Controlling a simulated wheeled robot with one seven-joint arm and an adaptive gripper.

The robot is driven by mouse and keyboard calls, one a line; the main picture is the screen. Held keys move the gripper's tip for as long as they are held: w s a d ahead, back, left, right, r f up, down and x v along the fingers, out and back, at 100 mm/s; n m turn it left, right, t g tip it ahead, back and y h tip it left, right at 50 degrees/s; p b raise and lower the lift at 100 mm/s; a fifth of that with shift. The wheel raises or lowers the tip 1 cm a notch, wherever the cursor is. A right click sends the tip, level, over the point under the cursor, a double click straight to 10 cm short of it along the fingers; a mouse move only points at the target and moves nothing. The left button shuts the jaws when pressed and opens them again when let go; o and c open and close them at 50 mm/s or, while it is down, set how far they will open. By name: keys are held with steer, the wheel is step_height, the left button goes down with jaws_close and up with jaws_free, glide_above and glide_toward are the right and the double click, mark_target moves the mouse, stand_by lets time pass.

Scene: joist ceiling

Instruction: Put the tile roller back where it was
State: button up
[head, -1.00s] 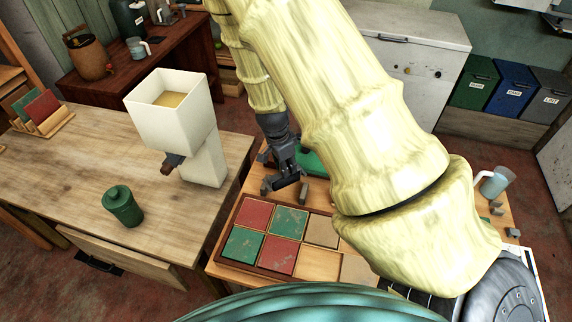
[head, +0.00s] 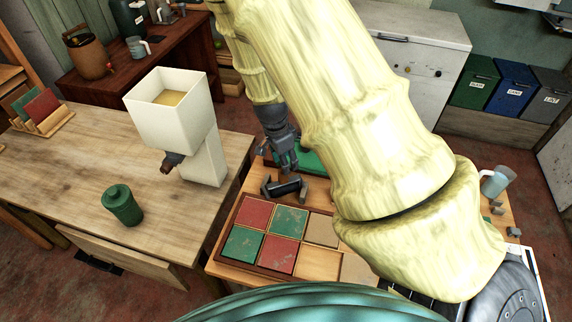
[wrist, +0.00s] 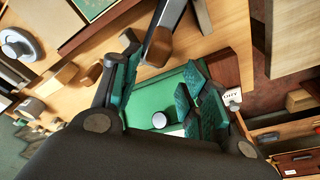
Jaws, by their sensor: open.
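The tile roller (head: 284,187) is a dark grey bar with side arms. In the head view it lies across the small wooden table, just behind the tile tray. Its dark bar also shows at the top of the wrist view (wrist: 172,18), beyond the fingertips. My gripper (head: 287,168) is open and empty, just behind and above the roller, apart from it as far as I can tell. In the wrist view its green-padded fingers (wrist: 160,88) are spread with nothing between them. The roller's supports are mostly hidden, so I cannot tell exactly how it is seated.
The tile tray (head: 233,263) with red, green and tan tiles is in front of the roller. A green tray (wrist: 165,95) with a white round piece lies beneath my fingers. A white hopper (head: 178,112) and green canister (head: 123,205) stand on the left bench.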

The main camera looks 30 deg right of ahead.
step_height(320, 180, up, 10)
steer(key=a+b, duration=0.1)
steer(key=b, duration=0.1)
steer(key=shift+a+b, duration=0.3)
steer(key=shift+a, duration=0.1)
steer(key=shift+w, duration=0.1)
